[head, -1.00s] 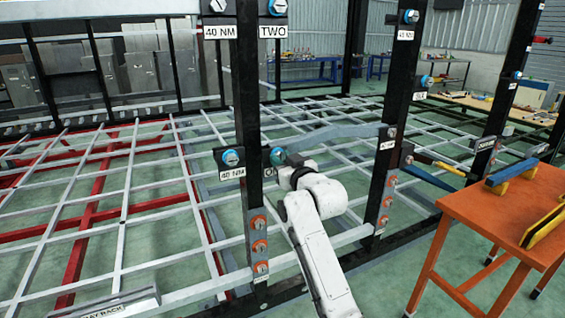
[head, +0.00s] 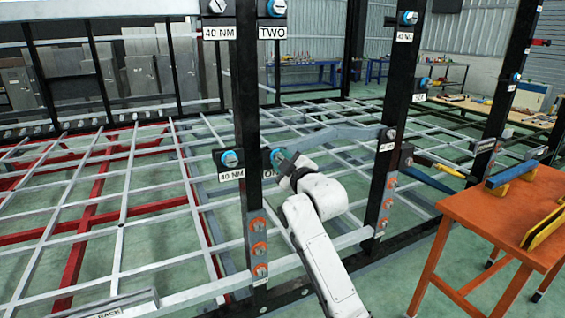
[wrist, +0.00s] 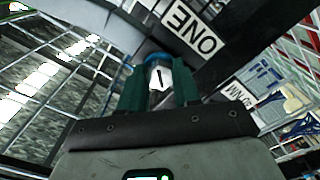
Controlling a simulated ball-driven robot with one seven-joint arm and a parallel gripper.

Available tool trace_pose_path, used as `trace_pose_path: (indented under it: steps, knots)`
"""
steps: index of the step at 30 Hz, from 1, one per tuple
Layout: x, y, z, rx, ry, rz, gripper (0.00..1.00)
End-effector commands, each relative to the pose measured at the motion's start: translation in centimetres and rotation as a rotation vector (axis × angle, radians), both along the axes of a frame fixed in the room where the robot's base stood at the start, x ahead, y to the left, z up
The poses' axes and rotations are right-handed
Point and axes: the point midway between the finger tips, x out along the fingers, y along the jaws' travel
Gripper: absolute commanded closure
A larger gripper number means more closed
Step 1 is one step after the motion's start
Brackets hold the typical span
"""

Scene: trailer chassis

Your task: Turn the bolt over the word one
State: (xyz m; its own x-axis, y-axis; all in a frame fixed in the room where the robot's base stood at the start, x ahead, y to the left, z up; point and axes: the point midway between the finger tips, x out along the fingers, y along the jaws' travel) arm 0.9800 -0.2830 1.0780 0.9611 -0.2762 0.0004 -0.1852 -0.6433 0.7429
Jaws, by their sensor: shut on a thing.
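The bolt with the ONE label (wrist: 195,28) has a pale head with a dark mark (wrist: 158,77) and a blue collar. In the wrist view it sits between the two green fingers of my gripper (wrist: 160,92), which is shut on its head. In the head view my gripper (head: 285,160) reaches the bolt's blue collar (head: 276,157) on the black post, from the right. My gripper hides most of the ONE label there.
A neighbouring blue-collared bolt (head: 229,159) sits just left, above a 40 NM label (head: 230,175). The TWO label (head: 272,32) is higher on the same post (head: 245,110). A second black post (head: 388,130) stands right of my arm. An orange table (head: 500,215) is at right.

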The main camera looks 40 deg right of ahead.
Motion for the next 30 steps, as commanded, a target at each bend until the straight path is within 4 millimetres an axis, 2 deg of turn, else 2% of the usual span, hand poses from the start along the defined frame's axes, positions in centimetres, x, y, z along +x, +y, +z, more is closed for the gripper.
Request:
trace_pose_path:
  steps: [17, 18, 26, 30]
  knots:
    - [0.07, 0.02, 0.05, -0.036, 0.010, 0.001, 0.99]
    - [0.07, 0.02, 0.05, -0.035, 0.010, 0.001, 0.68]
    - [0.03, 0.01, 0.03, -0.035, 0.010, 0.000, 0.43]
    - [0.01, -0.01, 0.02, -0.035, 0.010, 0.000, 0.43]
